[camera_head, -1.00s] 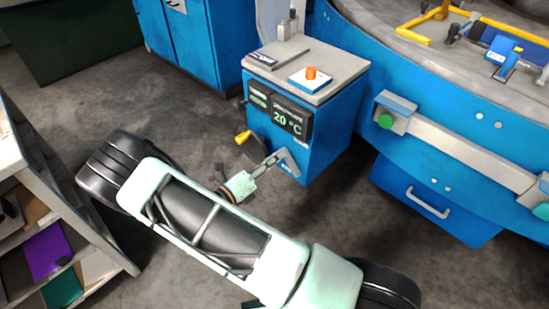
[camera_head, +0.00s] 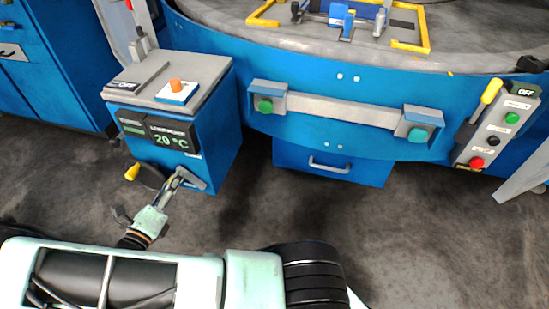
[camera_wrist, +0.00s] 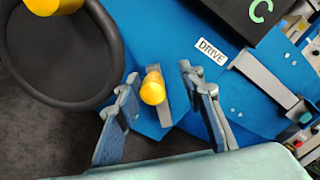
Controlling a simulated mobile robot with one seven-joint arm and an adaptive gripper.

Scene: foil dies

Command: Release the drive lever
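The drive lever (camera_wrist: 152,90) has a yellow knob on a grey shaft and shows in the wrist view beside a white DRIVE label (camera_wrist: 211,51) on the blue cabinet front. My gripper (camera_wrist: 159,76) is open, with one finger on each side of the lever. A gap shows between the knob and each finger. In the head view my gripper (camera_head: 174,181) is at the lower front of the small blue cabinet (camera_head: 216,135). The lever cannot be made out there.
A black handwheel (camera_wrist: 112,70) with a yellow handle is just left of my gripper. The cabinet carries a 20 °C display (camera_head: 172,135) and an orange button (camera_head: 176,85). A round blue machine (camera_head: 370,85) stands right, with a control box (camera_head: 497,128). Floor below it is clear.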

